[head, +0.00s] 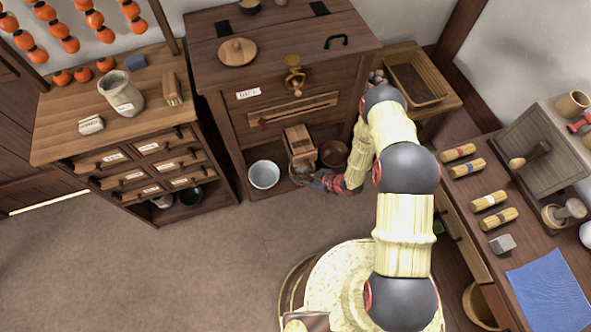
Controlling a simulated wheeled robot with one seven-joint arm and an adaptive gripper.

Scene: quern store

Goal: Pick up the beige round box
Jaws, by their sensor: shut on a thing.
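The beige round box (301,166) is in the low open bay of the large wooden cabinet, small in the view and partly hidden by my gripper. My gripper (308,178) reaches into the bay from the right and is shut on the box. Its fingertips are small and dark here, so the exact contact is hard to see.
A pale bowl (264,175) stands left of the box and a brown bowl (333,153) to its right. A light wooden block-shaped box (297,138) is just behind. The cabinet (290,70) overhangs the bay. The floor (200,270) in front is clear.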

